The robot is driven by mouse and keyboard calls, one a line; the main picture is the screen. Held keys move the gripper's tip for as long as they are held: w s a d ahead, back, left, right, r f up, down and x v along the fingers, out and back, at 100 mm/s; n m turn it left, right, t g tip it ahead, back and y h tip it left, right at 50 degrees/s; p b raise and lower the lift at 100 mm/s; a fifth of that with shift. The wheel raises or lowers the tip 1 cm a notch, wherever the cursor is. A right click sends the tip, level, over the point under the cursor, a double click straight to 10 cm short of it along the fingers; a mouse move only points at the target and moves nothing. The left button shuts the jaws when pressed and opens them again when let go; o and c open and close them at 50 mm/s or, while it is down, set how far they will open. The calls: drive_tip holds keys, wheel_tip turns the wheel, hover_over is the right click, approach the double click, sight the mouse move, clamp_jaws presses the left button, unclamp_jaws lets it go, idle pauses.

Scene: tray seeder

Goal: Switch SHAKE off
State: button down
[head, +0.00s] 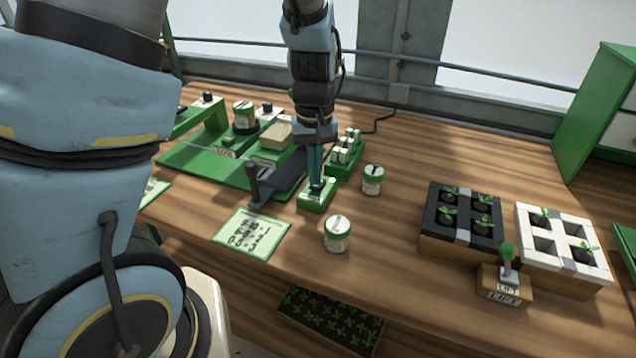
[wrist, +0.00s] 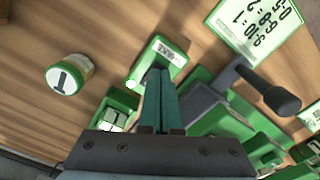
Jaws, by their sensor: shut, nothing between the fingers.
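A small green switch box (head: 314,204) stands on the bench in the middle of the head view. In the wrist view the box (wrist: 172,56) has a white label, upside down and too small to read surely as SHAKE. My gripper (head: 316,186) points down with its teal fingers together and empty. Its tips are at the top of this box; I cannot tell whether they touch. In the wrist view my gripper (wrist: 158,75) hides part of the box top, so the switch position cannot be told. A small pale round spot (wrist: 131,84) shows beside the fingers.
A green block with white switches (head: 345,150) stands just behind. Lidded jars stand right (head: 373,180) and in front (head: 337,236). The green seeder (head: 205,162) with a dark handle (head: 265,190) is left, near a printed card (head: 251,234). A LIFT lever (head: 507,270) and seedling trays are right.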

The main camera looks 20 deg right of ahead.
drive_tip(key=shift+f+b, duration=0.35)
drive_tip(key=shift+f, duration=0.25)
idle(0.3)
drive_tip(key=shift+r+p, duration=3.3)
drive_tip(key=shift+r, duration=0.2)
